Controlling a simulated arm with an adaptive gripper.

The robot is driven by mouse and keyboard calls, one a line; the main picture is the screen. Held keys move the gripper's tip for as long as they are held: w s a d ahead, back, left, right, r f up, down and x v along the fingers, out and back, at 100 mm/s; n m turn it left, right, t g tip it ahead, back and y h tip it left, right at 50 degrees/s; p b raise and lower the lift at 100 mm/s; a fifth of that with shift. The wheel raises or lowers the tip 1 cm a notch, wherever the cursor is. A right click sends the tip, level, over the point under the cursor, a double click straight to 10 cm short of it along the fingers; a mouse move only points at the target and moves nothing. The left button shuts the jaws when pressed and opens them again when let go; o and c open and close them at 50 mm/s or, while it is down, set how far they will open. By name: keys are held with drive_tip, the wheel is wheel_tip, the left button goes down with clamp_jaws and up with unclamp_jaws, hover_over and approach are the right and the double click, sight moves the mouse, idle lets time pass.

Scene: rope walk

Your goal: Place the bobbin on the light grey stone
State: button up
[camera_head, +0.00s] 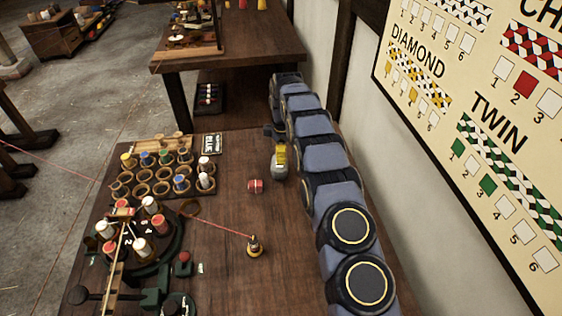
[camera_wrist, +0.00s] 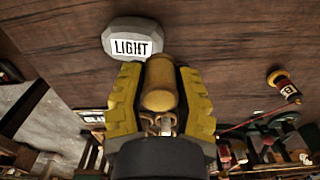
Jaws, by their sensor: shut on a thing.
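My gripper (camera_wrist: 160,92) has yellow fingers and is shut on a tan, rounded bobbin (camera_wrist: 160,84). In the head view my gripper (camera_head: 280,152) is low over the right part of the table, and the bobbin cannot be made out there. The light grey stone (camera_wrist: 132,40), labelled LIGHT, lies on the table just beyond the fingertips in the wrist view. In the head view the stone (camera_head: 280,170) shows directly beside the yellow fingers. I cannot tell whether the bobbin touches it.
A small red roll (camera_head: 255,186) lies left of the stone. A rack of bobbins (camera_head: 160,172) and a round stand (camera_head: 142,243) fill the left side.

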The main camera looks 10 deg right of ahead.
sight(281, 168)
drive_tip(key=shift+w+f, duration=0.4)
drive_tip(key=shift+f, duration=1.7)
drive_tip(key=o, duration=0.9)
drive_tip(key=shift+f, duration=0.15)
